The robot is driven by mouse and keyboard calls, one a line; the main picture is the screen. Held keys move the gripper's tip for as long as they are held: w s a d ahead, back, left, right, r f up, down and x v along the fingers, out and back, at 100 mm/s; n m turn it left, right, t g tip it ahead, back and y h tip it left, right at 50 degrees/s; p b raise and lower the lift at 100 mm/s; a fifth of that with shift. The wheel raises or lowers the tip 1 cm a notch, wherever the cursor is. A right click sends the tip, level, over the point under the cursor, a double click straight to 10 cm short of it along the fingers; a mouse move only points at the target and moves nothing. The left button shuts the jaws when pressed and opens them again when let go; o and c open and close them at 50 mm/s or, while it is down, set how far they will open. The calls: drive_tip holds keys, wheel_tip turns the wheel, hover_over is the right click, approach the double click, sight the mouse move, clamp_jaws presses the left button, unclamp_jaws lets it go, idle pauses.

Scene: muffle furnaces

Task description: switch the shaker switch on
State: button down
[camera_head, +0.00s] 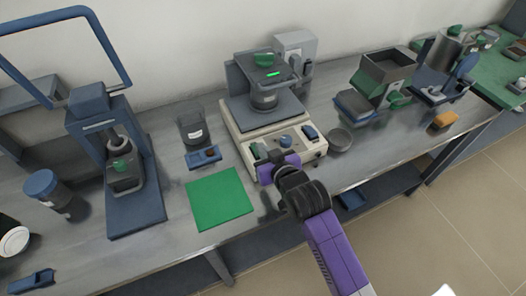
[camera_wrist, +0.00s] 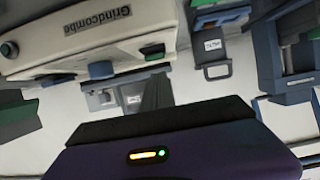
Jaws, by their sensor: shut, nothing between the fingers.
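The shaker (camera_head: 240,135) is a cream base with a dark platform, standing on the grey bench in the head view. I cannot tell which is the shaker switch. My purple gripper (camera_head: 268,168) is shut and empty at the panel's left end, close to the green-topped switch; contact is unclear.
A green mat (camera_head: 219,199) lies left of my gripper. A small blue box (camera_head: 203,157) and a dark beaker (camera_head: 193,128) stand behind it. A round bowl (camera_head: 341,139) sits right of the shaker. A blue-framed press (camera_head: 135,205) stands farther left.

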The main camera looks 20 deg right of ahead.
drive_tip(key=shift+s+f, duration=0.1)
drive_tip(key=shift+f, duration=0.65)
drive_tip(key=shift+f, duration=0.1)
